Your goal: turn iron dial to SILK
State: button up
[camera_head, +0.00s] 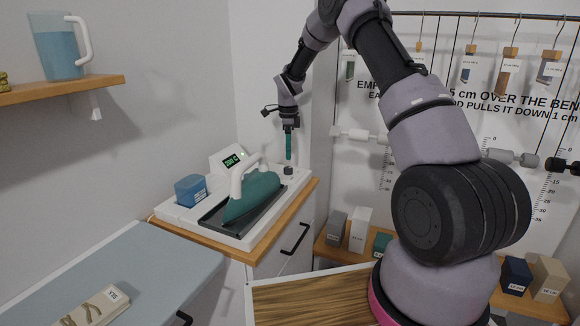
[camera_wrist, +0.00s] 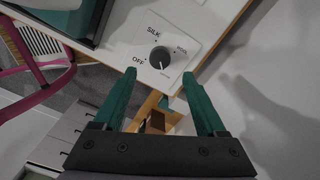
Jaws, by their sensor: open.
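The iron dial (camera_wrist: 159,56) is a dark round knob on a white plate; it also shows in the head view (camera_head: 288,171) at the right end of the iron station. SILK is printed above the dial and OFF to its left in the wrist view; other labels are too small to read surely. A light mark on the knob seems to face the lower side, away from SILK. My gripper (camera_wrist: 159,77) is open with teal fingers, empty. In the head view my gripper (camera_head: 288,150) hangs pointing down just above the dial, apart from it.
A teal iron (camera_head: 252,197) with a white handle rests on the white station, beside a lit display (camera_head: 231,160) and a blue container (camera_head: 191,190). The station stands on a wooden-topped cabinet (camera_head: 255,254). A wall rises close behind.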

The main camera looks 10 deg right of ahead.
aim_at(288, 168)
notch_tip(288, 168, down, 7)
dwell(0.3)
grip_shut()
